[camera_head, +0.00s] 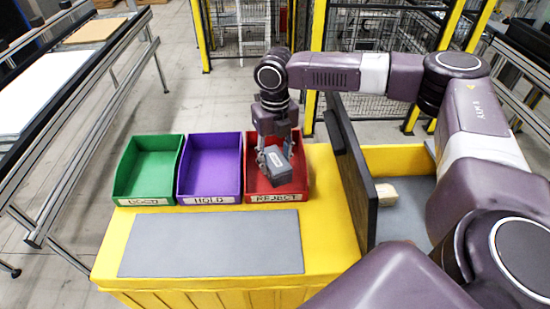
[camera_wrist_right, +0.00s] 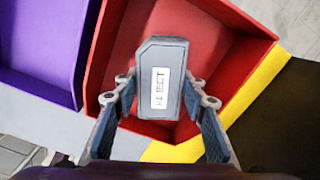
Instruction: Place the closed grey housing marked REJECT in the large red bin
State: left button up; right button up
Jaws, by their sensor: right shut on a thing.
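The closed grey housing (camera_head: 279,167) is held by my right gripper (camera_head: 275,152) over the red bin. In the right wrist view the housing (camera_wrist_right: 162,62) shows a white REJECT label, with a gripper finger on each side of it (camera_wrist_right: 160,105). The large red bin (camera_head: 276,190) has a REJECT label on its front. In the right wrist view its red walls (camera_wrist_right: 240,85) surround the housing in the picture. I cannot tell whether the housing touches the bin floor. My left gripper is not in view.
A purple HOLD bin (camera_head: 210,165) and a green bin (camera_head: 147,168) stand left of the red bin. A grey mat (camera_head: 210,243) lies bare in front of them on the yellow surface. A dark upright panel (camera_head: 350,165) stands to the right, with a pale block (camera_head: 386,194) beyond it.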

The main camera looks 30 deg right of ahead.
aim_at(275, 159)
jog(key=o, duration=1.3)
jog(key=shift+c, duration=0.2)
notch_tip(275, 159, up, 12)
jog(key=b, duration=0.3)
jog(key=shift+r, duration=0.15)
